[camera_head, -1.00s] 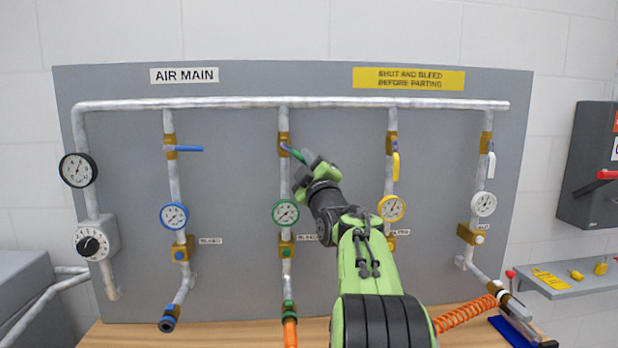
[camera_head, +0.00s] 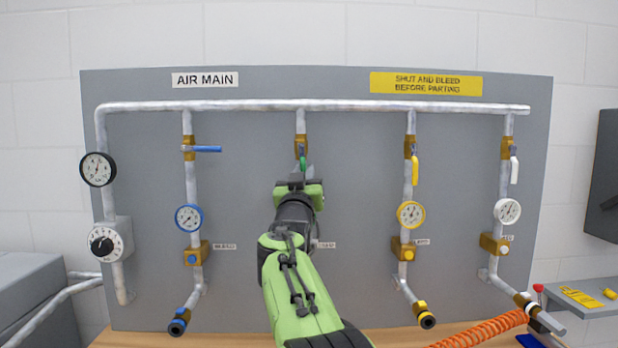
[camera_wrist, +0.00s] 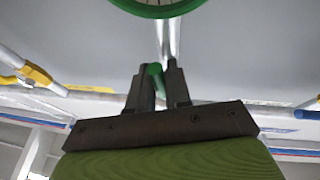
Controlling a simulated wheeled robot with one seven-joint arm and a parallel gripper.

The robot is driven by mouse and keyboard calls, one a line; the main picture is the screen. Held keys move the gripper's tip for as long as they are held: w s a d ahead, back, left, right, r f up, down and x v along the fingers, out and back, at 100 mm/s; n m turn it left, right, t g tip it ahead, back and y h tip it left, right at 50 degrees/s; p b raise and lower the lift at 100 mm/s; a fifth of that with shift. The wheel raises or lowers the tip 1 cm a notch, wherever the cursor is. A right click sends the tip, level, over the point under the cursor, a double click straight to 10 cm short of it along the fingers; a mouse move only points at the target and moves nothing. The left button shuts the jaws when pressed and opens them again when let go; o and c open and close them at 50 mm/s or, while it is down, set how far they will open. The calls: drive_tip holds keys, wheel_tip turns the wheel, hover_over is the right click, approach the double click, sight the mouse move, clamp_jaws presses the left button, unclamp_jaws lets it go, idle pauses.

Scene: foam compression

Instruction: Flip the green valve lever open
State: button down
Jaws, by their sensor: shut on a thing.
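The green valve lever (camera_head: 303,163) hangs straight down from its brass valve (camera_head: 301,141) on the middle drop pipe, in line with that pipe. My gripper (camera_head: 299,178) is at the lever's lower end, shut on it. In the wrist view the green lever (camera_wrist: 154,80) shows between the two dark fingers of my gripper (camera_wrist: 160,78). The green gauge's rim (camera_wrist: 158,8) shows at the top of the wrist view; in the head view my arm hides this gauge.
The blue lever (camera_head: 207,149) sticks out sideways to the right. The yellow lever (camera_head: 415,170) and white lever (camera_head: 514,170) hang down along their pipes. Gauges and pipes stand close on both sides of my arm. An orange coiled hose (camera_head: 482,328) lies at lower right.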

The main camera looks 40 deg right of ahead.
drive_tip(key=shift+w+a+f+m+g, duration=0.1)
drive_tip(key=shift+w+m+g, duration=0.1)
drive_tip(key=shift+m, duration=0.15)
drive_tip(key=shift+w+a+f+m+g, duration=0.1)
drive_tip(key=shift+m+g, duration=0.1)
drive_tip(key=shift+m, duration=0.15)
drive_tip(key=shift+h, duration=0.3)
drive_tip(key=c, duration=1.1)
unclamp_jaws()
drive_tip(key=shift+r, duration=0.1)
drive_tip(key=shift+s, duration=0.1)
drive_tip(key=b+v, duration=0.4)
drive_tip(key=v, duration=1.1)
drive_tip(key=shift+s+a+b, duration=0.2)
drive_tip(key=shift+a+b, duration=0.15)
